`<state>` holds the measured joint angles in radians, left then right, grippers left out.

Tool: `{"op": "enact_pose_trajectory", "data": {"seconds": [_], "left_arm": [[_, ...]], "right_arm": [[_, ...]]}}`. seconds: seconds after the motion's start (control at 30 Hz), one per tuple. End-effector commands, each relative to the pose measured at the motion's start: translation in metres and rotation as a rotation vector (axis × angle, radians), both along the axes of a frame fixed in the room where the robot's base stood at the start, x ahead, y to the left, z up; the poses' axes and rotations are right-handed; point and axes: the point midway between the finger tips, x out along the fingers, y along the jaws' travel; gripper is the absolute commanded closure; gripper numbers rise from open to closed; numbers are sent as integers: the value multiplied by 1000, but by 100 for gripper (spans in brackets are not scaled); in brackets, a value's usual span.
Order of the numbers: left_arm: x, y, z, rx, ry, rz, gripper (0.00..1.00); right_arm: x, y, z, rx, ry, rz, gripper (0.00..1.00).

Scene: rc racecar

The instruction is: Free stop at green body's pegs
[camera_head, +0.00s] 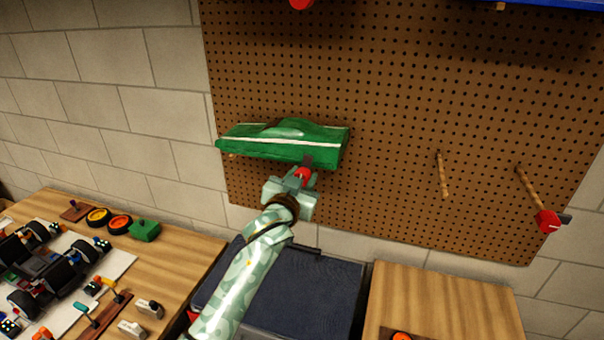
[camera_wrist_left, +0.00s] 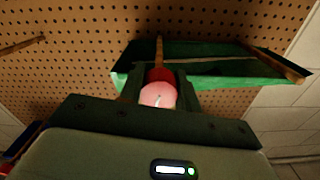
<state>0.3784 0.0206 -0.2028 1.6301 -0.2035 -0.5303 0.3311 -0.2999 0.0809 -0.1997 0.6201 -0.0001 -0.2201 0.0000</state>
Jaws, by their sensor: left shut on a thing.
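The green car body (camera_head: 275,145) with a white stripe hangs against the pegboard. It also shows in the wrist view (camera_wrist_left: 215,81), resting on two wooden pegs. My left gripper (camera_head: 305,176) is shut on a round red stop (camera_wrist_left: 158,94) just below the body's right end. In the wrist view the stop sits between the fingers, in line with one wooden peg (camera_wrist_left: 159,50); whether it still touches the peg is hidden. The other peg (camera_wrist_left: 275,62) shows a bare end with no stop on it. My right gripper is out of view.
The pegboard (camera_head: 400,90) holds a bare peg (camera_head: 443,176) and another peg (camera_head: 531,188) with a red stop (camera_head: 548,221). A wooden bench (camera_head: 185,255) at left bears car parts. A dark bin (camera_head: 310,290) and another wooden top (camera_head: 450,300) stand below.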

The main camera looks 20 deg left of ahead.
Motion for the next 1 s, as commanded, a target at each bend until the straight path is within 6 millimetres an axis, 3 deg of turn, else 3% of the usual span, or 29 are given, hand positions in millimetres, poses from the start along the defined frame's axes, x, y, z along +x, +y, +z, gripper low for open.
{"op": "enact_pose_trajectory", "data": {"seconds": [0.3,1.0], "left_arm": [[0,1,3,296,-8,-1,90],[0,3,4,959,-32,-2,90]], "right_arm": [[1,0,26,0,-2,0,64],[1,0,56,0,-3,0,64]]}}
